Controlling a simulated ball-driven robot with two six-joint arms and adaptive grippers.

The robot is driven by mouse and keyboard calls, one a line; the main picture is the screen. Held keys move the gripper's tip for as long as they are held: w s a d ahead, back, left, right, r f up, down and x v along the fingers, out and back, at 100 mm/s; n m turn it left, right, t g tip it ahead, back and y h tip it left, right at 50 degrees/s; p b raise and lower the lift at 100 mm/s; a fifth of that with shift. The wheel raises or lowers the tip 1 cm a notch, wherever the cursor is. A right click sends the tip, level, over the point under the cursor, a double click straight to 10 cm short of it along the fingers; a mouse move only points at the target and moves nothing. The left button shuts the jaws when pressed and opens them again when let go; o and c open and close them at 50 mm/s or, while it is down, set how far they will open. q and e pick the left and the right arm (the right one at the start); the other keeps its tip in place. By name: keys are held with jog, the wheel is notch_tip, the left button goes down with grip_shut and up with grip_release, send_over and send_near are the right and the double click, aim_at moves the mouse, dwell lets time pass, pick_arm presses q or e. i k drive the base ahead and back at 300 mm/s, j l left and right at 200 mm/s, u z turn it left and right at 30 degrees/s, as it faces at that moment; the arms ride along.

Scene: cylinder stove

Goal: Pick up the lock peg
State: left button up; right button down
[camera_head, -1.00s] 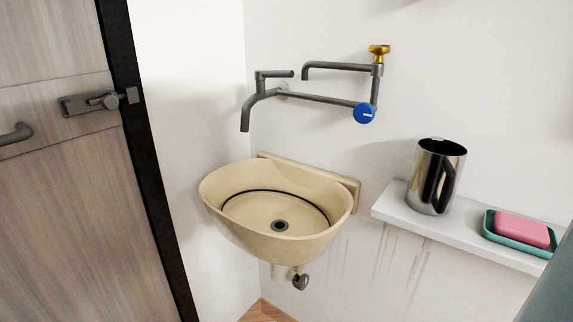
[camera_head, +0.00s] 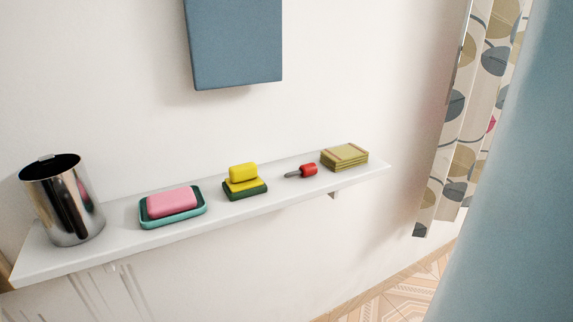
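A small peg with a red handle and a grey metal shank (camera_head: 303,171) lies on the white wall shelf (camera_head: 250,208), toward its right end. It looks like the lock peg. It lies on its side with the shank pointing left, between yellow soap and a box, touching neither. Neither of my grippers is in view.
On the shelf are a metal mug (camera_head: 70,205), a pink soap (camera_head: 172,201) in a teal dish, yellow soap (camera_head: 243,174) on a green base and an olive box (camera_head: 345,157). A blue-grey cabinet (camera_head: 233,45) hangs above. A patterned curtain (camera_head: 470,120) hangs at right.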

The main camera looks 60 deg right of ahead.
aim_at(310, 170)
jog(key=z, duration=1.95)
